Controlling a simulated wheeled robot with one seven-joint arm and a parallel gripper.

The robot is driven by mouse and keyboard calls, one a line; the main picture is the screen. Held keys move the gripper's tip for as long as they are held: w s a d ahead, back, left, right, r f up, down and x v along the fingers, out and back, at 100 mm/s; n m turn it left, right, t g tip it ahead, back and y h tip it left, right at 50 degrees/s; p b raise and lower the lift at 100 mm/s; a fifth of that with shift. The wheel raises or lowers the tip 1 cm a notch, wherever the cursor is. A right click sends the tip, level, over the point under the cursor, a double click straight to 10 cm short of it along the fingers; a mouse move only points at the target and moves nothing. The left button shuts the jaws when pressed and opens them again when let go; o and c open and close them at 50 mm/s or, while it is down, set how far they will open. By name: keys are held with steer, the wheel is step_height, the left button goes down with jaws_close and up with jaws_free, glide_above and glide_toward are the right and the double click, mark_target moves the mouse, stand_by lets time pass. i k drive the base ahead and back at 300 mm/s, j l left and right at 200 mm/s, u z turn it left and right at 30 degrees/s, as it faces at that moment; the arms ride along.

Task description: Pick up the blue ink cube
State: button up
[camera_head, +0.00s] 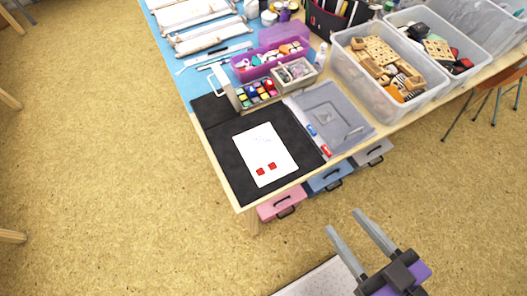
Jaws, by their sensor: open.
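Small coloured ink cubes stand close together in rows in a small holder (257,93) on the table, behind the white paper. A blue cube appears to be among them, but they are too small to tell apart surely. A white paper (263,145) with two red square marks lies on a black mat (226,157). My gripper (348,222) is at the lower right, off the table's front edge and well away from the cubes. Its two grey fingers are apart with nothing between them.
A purple box (243,75) and a small compartment box (308,76) stand beside the cubes. A grey clear-lidded case (352,112) lies right of the paper. A clear bin (372,100) of wooden blocks stands farther right. Pink (270,209) and blue (327,180) drawers hang under the table edge.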

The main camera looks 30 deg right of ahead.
mark_target(251, 91)
steer(key=i+j+z, duration=0.1)
steer(key=z, duration=0.45)
steer(key=i+j+z, duration=0.15)
steer(key=j+z, duration=0.15)
steer(key=j, duration=0.45)
steer(key=i+j+z, duration=0.1)
steer(key=j+z, duration=0.2)
steer(key=j, duration=1.45)
steer(key=i+z, duration=0.05)
steer(key=i, duration=0.05)
